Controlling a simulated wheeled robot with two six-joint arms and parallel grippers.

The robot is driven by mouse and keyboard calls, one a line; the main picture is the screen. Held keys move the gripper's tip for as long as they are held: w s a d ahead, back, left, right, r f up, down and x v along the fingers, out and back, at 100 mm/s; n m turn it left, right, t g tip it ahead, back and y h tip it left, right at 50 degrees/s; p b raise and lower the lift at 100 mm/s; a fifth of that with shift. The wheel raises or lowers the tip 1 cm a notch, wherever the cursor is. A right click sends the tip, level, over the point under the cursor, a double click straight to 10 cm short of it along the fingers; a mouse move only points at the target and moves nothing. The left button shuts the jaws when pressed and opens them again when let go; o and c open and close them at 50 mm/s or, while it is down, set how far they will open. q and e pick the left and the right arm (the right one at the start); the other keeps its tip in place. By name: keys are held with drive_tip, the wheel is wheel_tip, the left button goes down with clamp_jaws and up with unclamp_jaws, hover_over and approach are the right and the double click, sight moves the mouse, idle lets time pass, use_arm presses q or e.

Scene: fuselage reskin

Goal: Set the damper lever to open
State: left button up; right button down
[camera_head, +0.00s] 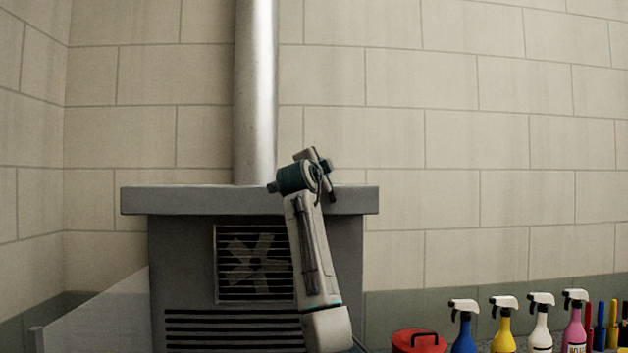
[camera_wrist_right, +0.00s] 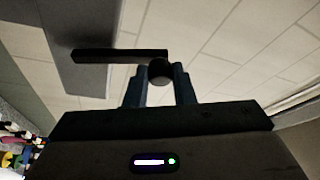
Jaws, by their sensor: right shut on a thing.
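The damper lever (camera_wrist_right: 115,56) is a dark bar with a round knob (camera_wrist_right: 160,71) at its right end in the right wrist view. It lies nearly level across that picture. My right gripper (camera_wrist_right: 160,84) is shut on the knob, with one blue finger on each side. In the head view my right gripper (camera_head: 320,174) is at the top right of the grey unit (camera_head: 185,262), near its top ledge. The lever is not clearly seen there, as my wrist covers that area. I see no position marks for the lever. My left gripper is not in view.
A silver pipe (camera_head: 256,90) rises from the unit, left of my wrist. A fan grille (camera_head: 235,290) is on the unit's front, partly behind my arm. A red lidded container (camera_head: 418,342) and several spray bottles (camera_head: 502,325) stand at lower right. The wall above them is clear.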

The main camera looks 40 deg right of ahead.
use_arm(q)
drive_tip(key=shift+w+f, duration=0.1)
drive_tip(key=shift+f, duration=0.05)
use_arm(e)
drive_tip(key=shift+s+d+r+m+g, duration=0.15)
drive_tip(key=shift+s+d+m+g, duration=0.15)
drive_tip(key=shift+d+m, duration=0.25)
drive_tip(key=shift+s+d+r+m+g, duration=0.2)
drive_tip(key=shift+s+d+m, duration=0.1)
drive_tip(key=shift+m, duration=0.45)
drive_tip(key=shift+d, duration=0.1)
drive_tip(key=c, duration=1.2)
unclamp_jaws()
drive_tip(key=shift+f, duration=0.1)
use_arm(q)
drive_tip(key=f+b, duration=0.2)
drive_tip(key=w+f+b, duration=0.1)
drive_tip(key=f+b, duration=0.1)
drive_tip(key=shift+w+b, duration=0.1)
drive_tip(key=shift+b, duration=0.25)
use_arm(e)
drive_tip(key=r+v, duration=0.1)
drive_tip(key=v, duration=0.9)
drive_tip(key=shift+s+a+f, duration=0.25)
drive_tip(key=shift+s+f, duration=0.05)
drive_tip(key=shift+f, duration=0.1)
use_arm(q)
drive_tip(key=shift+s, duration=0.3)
